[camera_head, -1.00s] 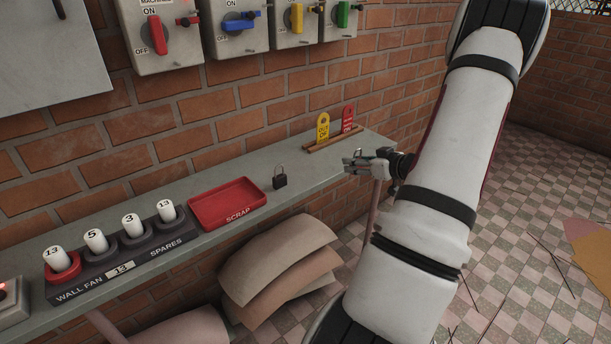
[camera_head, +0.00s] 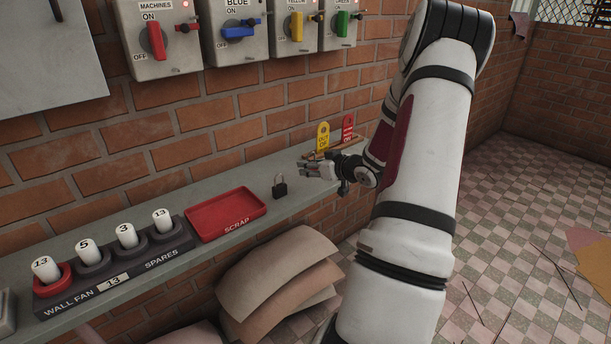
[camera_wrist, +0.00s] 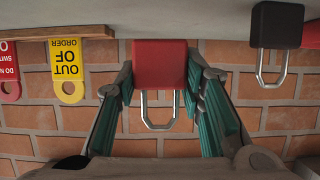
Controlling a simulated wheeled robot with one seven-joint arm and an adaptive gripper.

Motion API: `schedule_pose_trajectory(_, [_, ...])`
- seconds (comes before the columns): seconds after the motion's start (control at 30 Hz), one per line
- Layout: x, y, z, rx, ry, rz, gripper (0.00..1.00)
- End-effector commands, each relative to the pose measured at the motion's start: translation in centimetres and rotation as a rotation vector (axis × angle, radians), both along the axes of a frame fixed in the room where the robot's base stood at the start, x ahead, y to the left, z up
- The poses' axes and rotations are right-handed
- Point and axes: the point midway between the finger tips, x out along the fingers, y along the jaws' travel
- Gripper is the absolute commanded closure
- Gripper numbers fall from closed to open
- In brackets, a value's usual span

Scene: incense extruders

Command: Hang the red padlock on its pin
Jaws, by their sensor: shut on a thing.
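A red padlock (camera_wrist: 160,64) with a steel shackle (camera_wrist: 158,110) sits between the two teal-padded fingers of my gripper (camera_wrist: 162,92) in the wrist view. My gripper is shut on its body, and the shackle is clear. In the head view my gripper (camera_head: 312,170) is low over the grey shelf, right of a black padlock (camera_head: 280,188). I cannot make out the red padlock there. The black padlock also shows in the wrist view (camera_wrist: 277,25).
Blue, yellow and green switch boxes (camera_head: 236,50) line the brick wall. The shelf (camera_head: 290,212) bears a red scrap tray (camera_head: 228,230), a fan spares rack (camera_head: 110,300) and a tag holder with a yellow tag (camera_head: 322,138) and red tag (camera_head: 348,128). Bent sheets lie below.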

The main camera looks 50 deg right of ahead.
Motion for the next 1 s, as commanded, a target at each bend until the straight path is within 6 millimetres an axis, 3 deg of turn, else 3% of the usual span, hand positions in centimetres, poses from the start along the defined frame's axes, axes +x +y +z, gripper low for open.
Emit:
schedule_pose_trajectory(0.1, [2.0, 0.7, -0.2, -0.001, -0.003, 0.005, 0.96])
schedule_pose_trajectory(0.3, [1.8, 0.6, -3.2, 0.002, -0.002, 0.001, 0.96])
schedule_pose_trajectory(0.73, [1.7, 0.6, -3.7, 0.001, -0.001, 0.001, 0.96])
schedule_pose_trajectory(0.77, [1.7, 0.6, -3.7, 0.002, 0.0, 0.001, 0.6])
schedule_pose_trajectory(0.83, [1.7, 0.6, -3.7, 0.001, 0.0, 0.002, 0.45])
schedule_pose_trajectory(1.0, [1.7, 0.6, -3.7, 0.001, 0.0, 0.002, 0.45])
